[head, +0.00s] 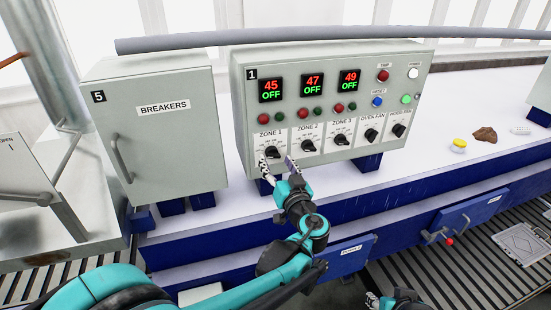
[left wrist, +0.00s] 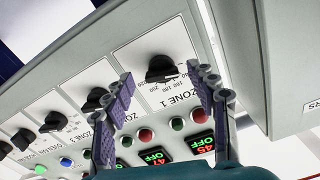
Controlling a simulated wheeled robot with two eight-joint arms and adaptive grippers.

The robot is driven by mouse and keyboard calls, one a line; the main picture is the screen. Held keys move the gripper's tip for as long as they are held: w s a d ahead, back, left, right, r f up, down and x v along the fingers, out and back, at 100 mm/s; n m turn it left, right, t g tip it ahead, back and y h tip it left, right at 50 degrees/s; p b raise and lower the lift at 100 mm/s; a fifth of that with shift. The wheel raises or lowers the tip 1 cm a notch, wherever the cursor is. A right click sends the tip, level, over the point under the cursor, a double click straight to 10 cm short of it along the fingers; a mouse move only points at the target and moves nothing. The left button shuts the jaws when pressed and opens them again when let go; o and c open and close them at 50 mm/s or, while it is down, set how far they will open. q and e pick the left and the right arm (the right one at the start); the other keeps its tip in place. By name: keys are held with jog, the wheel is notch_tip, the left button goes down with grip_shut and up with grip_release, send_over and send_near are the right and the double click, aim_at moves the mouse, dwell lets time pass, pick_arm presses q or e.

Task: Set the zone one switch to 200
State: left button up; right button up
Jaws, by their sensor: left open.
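The zone one switch (head: 272,151) is a black rotary knob on a white dial plate, at the lower left of the grey control panel (head: 420,75). It also shows in the left wrist view (left wrist: 160,68), with scale marks around it; I cannot read its exact setting. The zone one display (head: 271,89) reads 45 OFF. My left gripper (head: 278,163) is open, its fingertips just below and in front of the switch. In the left wrist view, the purple-padded fingers (left wrist: 163,82) stand on either side of the switch, apart from it. My right gripper (head: 390,300) shows only partly at the bottom edge.
Similar knobs for zone 2 (head: 308,145), zone 3 (head: 341,139) and the fans sit in a row to the right. Red and green buttons lie above them. A breakers cabinet (head: 160,135) stands left of the panel. Small items (head: 485,134) lie on the white surface at right.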

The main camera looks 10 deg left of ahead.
pick_arm(q)
jog(key=shift+w+a, duration=0.3)
jog(key=shift+w, duration=0.1)
jog(key=c, duration=1.2)
jog(key=shift+o, duration=0.2)
jog(key=shift+m, duration=0.3)
jog(key=shift+a+r+m+b, duration=0.15)
jog(key=shift+m+b, duration=1.55)
jog(key=shift+m, duration=4.05)
jog(key=shift+d+r+m+b, duration=0.15)
jog(key=shift+m+b, duration=1.55)
jog(key=shift+m, duration=4.05)
jog(key=shift+a, duration=0.1)
